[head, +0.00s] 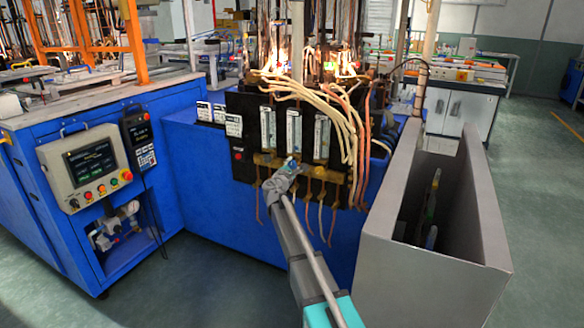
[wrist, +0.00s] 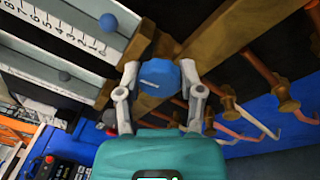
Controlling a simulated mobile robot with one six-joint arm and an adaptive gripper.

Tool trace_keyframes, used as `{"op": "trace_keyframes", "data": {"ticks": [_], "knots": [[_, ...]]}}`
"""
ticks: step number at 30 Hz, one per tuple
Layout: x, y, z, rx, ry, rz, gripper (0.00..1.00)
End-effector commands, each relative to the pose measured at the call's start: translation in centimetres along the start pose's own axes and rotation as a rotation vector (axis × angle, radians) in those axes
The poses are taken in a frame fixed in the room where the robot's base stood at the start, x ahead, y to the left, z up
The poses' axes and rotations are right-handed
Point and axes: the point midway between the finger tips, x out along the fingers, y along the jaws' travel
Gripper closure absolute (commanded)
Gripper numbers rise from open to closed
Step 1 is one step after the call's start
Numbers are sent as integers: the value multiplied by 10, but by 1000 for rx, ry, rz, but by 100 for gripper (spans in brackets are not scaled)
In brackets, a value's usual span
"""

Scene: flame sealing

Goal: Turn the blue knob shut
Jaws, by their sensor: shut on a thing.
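The blue knob (wrist: 158,78) is round with a pale line on its face, in the upper middle of the wrist view. It is mounted on the brass-coloured bar below the flow tubes. My gripper (wrist: 160,84) has one finger on each side of the knob and is shut on it. In the head view my gripper (head: 287,168) reaches the bar at the front of the black panel. The knob there is small and mostly hidden by the fingers. The pale line runs roughly across the knob in the wrist view.
Flow tubes with scales (head: 294,132) stand above the bar. Brass fittings with copper tubes (wrist: 285,100) hang beside the knob. Pale hoses (head: 320,95) and flames (head: 283,57) are above. A grey open-topped bin (head: 432,275) stands right of my arm. A control box (head: 90,160) is at left.

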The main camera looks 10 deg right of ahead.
Motion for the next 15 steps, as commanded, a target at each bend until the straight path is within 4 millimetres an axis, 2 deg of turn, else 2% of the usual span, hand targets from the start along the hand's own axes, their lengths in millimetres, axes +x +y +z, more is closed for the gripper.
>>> {"op": "trace_keyframes", "data": {"ticks": [6,15], "knots": [[1,1,-2,123,-11,12,98],[1,1,-1,198,-20,16,98]]}}
